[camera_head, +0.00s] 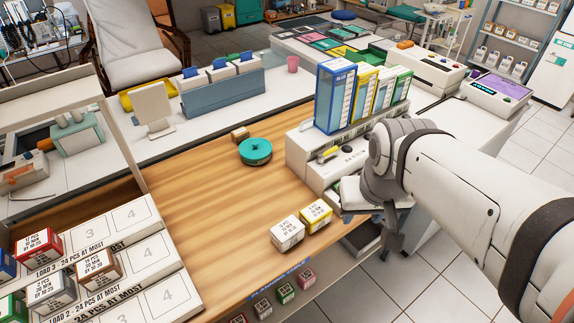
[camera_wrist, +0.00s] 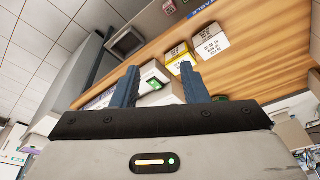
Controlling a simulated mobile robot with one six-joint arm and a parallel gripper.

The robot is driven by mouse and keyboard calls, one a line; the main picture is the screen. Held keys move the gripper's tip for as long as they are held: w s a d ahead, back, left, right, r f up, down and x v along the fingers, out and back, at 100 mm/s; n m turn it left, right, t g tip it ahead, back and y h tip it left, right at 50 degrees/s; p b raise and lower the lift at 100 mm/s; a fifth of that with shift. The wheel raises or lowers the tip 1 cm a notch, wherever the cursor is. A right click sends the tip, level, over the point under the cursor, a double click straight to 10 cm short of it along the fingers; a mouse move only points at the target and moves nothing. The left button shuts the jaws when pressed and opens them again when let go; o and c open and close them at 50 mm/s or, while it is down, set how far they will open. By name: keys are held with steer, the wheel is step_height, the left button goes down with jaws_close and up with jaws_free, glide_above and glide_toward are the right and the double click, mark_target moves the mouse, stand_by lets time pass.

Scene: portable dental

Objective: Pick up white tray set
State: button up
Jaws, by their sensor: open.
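A white box with a printed label (camera_head: 287,233), which I take to be the white tray set, sits on the wooden tabletop (camera_head: 200,215) near its front edge. A yellow-topped box (camera_head: 316,215) stands right beside it. Both also show in the wrist view, the white box (camera_wrist: 211,41) to the right of the yellow one (camera_wrist: 179,54). My gripper (camera_wrist: 160,69) is open with nothing between its fingers, and both boxes lie beyond its fingertips, apart from them. In the head view my gripper (camera_head: 391,240) hangs to the right of the boxes, past the table edge.
A teal disc (camera_head: 255,150) lies mid-table. Numbered white load boards (camera_head: 135,215) with several boxes are at left. Wood between is clear.

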steer(key=shift+o, duration=0.8)
steer(key=shift+w+f, duration=0.1)
steer(key=shift+w, duration=0.05)
steer(key=o, duration=0.6)
steer(key=w+a+f+m, duration=0.1)
steer(key=w+a, duration=0.1)
steer(key=w+a+f+m+g, duration=0.1)
steer(key=w+a+f+m, duration=0.2)
steer(key=w+a+f, duration=0.1)
steer(key=w, duration=0.1)
steer(key=shift+f+m+b, duration=0.2)
steer(key=shift+m+b, duration=0.2)
steer(key=shift+c, duration=0.2)
steer(key=m+g, duration=0.2)
steer(key=m, duration=0.3)
glide_above(287, 227)
step_height(287, 227, down, 9)
steer(key=shift+d+r+b, duration=0.15)
steer(key=shift+r+b, duration=0.05)
steer(key=shift+b, duration=0.15)
steer(key=shift+f+m, duration=0.3)
steer(key=shift+f, duration=3.85)
